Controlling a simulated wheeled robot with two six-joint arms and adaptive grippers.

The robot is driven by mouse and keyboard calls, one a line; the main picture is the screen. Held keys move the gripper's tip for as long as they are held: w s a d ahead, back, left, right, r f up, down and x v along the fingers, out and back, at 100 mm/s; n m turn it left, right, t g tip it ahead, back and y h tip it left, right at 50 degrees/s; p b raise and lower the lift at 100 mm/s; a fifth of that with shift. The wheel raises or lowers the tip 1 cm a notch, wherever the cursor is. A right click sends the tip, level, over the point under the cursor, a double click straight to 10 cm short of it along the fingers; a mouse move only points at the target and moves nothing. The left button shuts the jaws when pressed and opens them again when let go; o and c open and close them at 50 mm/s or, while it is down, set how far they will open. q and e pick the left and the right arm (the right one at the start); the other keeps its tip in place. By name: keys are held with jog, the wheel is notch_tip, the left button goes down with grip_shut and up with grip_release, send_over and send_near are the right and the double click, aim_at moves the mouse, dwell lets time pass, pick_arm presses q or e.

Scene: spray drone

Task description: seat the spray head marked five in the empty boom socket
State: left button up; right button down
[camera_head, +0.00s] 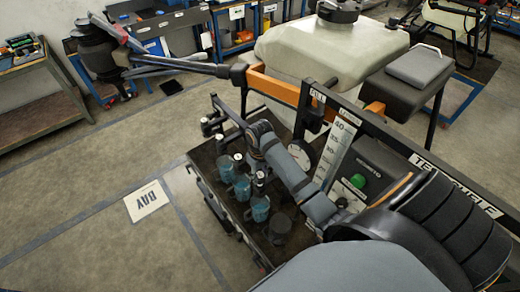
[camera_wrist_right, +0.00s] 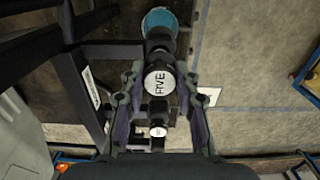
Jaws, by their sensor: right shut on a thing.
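The spray head marked FIVE (camera_wrist_right: 159,84) shows its white cap in the right wrist view, between the two fingers of my right gripper (camera_wrist_right: 160,95). The fingers are shut on it, and a blue cup (camera_wrist_right: 160,20) lies just beyond. In the head view my right gripper (camera_head: 256,150) hangs over the dark stand, close above the row of blue cups. A second white-capped head (camera_wrist_right: 158,131) shows below the held one in the wrist view; its mark is too small to read. I cannot pick out the empty boom socket. My left gripper is not in view.
The dark stand (camera_head: 205,158) carries several blue cups (camera_head: 241,187) and a dark round piece (camera_head: 279,228). The drone's pale tank (camera_head: 335,50) and orange frame (camera_head: 272,84) stand behind. A panel with a green button (camera_head: 358,181) is at right. Floor at left is clear around a BAY sign (camera_head: 148,201).

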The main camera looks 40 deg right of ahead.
aim_at(260, 175)
jog(key=shift+f+b, duration=0.45)
jog(key=shift+f, duration=1.4)
jog(key=c, duration=0.9)
grip_release()
jog(key=shift+r, duration=0.1)
notch_tip(260, 175, up, 7)
jog(key=shift+r, duration=0.2)
